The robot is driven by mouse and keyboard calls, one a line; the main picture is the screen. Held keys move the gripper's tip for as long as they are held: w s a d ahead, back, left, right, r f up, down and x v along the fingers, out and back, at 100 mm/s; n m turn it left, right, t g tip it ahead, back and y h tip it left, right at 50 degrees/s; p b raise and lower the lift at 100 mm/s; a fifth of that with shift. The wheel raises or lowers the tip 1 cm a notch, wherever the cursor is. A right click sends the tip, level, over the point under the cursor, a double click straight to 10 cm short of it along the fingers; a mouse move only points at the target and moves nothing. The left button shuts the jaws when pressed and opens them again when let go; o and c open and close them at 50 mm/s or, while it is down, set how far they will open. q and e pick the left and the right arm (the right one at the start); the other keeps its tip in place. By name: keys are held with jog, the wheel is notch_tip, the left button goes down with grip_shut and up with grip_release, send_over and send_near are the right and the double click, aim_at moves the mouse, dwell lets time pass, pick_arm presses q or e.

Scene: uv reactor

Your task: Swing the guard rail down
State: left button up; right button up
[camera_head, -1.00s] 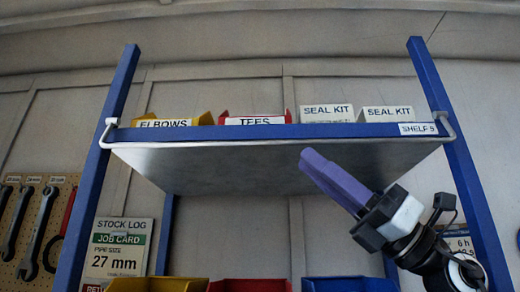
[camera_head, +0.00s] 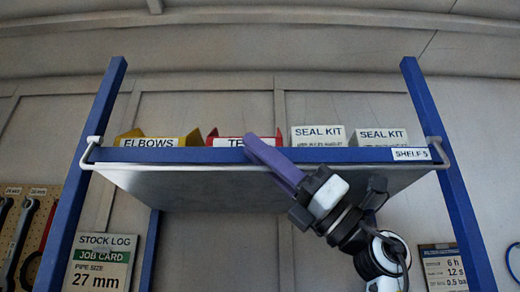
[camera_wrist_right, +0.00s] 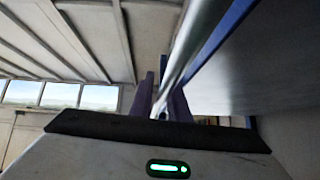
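The guard rail (camera_head: 200,163) is a thin pale bar along the front of the shelf. Its bent ends meet the two blue posts at white brackets, and its long bar lies along the lower front edge of the shelf. My right gripper (camera_head: 254,146) reaches up from the lower right, its purple fingers close together across the shelf front, hiding part of the rail. In the right wrist view the rail (camera_wrist_right: 195,42) runs as a silver rod down to the purple fingertips (camera_wrist_right: 161,98). Whether they touch it I cannot tell. My left gripper is out of view.
The shelf (camera_head: 190,185) holds a yellow elbows bin (camera_head: 150,142), a red tees bin (camera_head: 220,142) and two seal kit boxes (camera_head: 318,136). Blue posts (camera_head: 95,150) stand at both sides. A stock log card (camera_head: 102,262) and hanging wrenches (camera_head: 22,240) are at lower left.

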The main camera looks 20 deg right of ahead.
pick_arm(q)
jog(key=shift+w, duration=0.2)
pick_arm(e)
grip_shut()
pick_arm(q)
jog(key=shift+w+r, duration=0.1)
